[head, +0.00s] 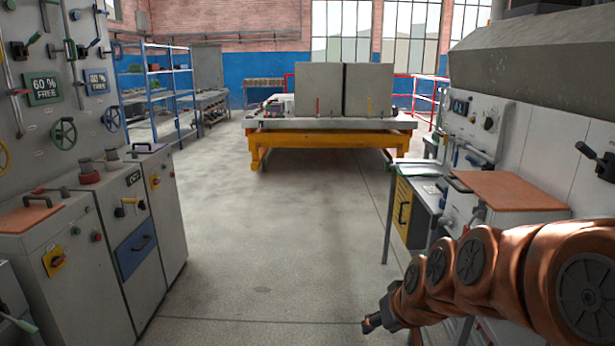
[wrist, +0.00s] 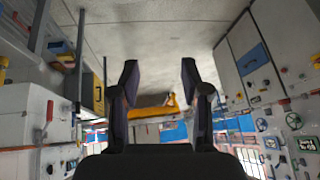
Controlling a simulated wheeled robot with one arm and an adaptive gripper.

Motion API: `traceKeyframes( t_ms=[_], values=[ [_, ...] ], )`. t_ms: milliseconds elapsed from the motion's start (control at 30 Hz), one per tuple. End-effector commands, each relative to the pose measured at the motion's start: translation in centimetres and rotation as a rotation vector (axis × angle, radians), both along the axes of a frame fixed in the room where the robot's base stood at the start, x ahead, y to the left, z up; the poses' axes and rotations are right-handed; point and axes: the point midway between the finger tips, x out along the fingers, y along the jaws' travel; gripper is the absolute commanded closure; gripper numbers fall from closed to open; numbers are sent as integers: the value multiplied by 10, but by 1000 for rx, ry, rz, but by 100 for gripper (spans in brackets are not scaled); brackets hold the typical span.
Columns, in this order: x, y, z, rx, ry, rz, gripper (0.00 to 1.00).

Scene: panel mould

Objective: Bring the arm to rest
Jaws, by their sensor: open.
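My arm, copper-coloured, reaches in from the lower right of the head view. My gripper (head: 380,318) is at its left end, over the floor beside the right-hand bench. In the wrist view, the two dark fingers of my gripper (wrist: 159,88) stand apart with nothing between them. The wrist picture is upside down, with the floor at the top. No object is held.
Grey control cabinets (head: 138,225) line the left. A workbench with an orange top (head: 508,190) stands on the right, close to my arm. A yellow-framed table (head: 330,138) bears two grey panels (head: 320,90) ahead. The floor (head: 270,230) between is clear.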

Motion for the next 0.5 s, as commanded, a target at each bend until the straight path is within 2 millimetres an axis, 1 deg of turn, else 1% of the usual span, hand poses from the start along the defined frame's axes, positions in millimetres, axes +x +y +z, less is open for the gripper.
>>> traceKeyframes(
  t_ms=[33,67,100,167,200,267,300,400,500],
  values=[
    [-27,1,0,-8,63,8,54],
    [-45,2,-2,-13,107,12,54],
    [-69,1,-5,-21,166,14,54],
    [-104,-2,-9,-37,256,11,54],
    [-127,-5,-10,-50,311,6,54],
    [-161,-11,-11,-73,394,-6,54],
    [-182,-15,-12,-87,446,-16,54],
    [-228,-25,-12,-122,557,-44,54],
    [-258,-32,-11,-147,632,-68,54]
  ],
)
